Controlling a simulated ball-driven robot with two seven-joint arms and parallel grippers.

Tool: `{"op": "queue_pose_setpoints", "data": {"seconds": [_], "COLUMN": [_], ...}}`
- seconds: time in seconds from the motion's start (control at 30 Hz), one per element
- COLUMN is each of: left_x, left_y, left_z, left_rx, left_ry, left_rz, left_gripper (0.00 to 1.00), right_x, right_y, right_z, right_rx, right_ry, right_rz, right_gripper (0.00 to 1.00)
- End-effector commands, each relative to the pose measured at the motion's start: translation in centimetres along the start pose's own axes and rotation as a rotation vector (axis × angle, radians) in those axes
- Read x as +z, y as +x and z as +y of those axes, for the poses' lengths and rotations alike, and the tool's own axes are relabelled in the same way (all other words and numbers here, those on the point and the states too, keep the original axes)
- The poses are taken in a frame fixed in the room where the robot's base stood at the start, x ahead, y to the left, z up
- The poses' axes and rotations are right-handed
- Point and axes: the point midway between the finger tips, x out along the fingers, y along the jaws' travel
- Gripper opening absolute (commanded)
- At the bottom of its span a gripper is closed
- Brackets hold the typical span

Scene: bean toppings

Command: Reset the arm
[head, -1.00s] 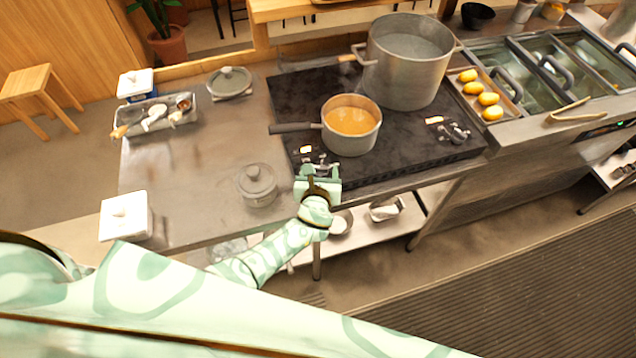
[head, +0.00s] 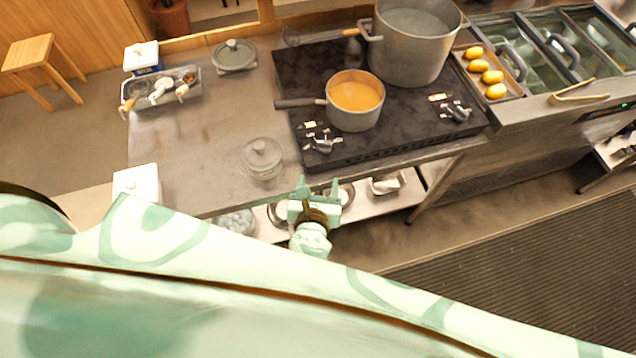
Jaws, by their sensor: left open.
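My left gripper (head: 318,190) is open and empty in the head view, just in front of the counter's front edge and below the stove knobs (head: 322,140). Its two fingers point toward the stove and touch nothing that I can see. My left arm's wrist shows below it; the rest of that arm is mostly hidden behind my own pale green body. My right gripper is not in the picture.
A saucepan (head: 355,105) of orange liquid and a large pot (head: 410,50) stand on the black stove (head: 290,75). A lidded jar (head: 262,158) is on the steel counter (head: 190,150). A lower shelf (head: 385,207) is under the stove.

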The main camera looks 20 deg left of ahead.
Motion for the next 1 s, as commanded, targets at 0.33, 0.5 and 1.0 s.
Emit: {"op": "queue_pose_setpoints", "data": {"seconds": [0.33,0.5,1.0], "left_x": [0.0,-0.7,-41.7], "left_y": [0.1,0.0,-6.6], "left_z": [0.0,-0.6,11.7], "left_rx": [0.0,-0.029,0.956], "left_ry": [-0.001,-0.197,-2.098], "left_rz": [0.0,0.033,0.625], "left_gripper": [0.6,0.6,0.6], "right_x": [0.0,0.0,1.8], "right_y": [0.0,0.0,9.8], "right_z": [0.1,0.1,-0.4], "right_rx": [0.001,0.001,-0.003], "right_ry": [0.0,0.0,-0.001], "right_rz": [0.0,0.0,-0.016], "right_gripper": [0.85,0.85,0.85]}}
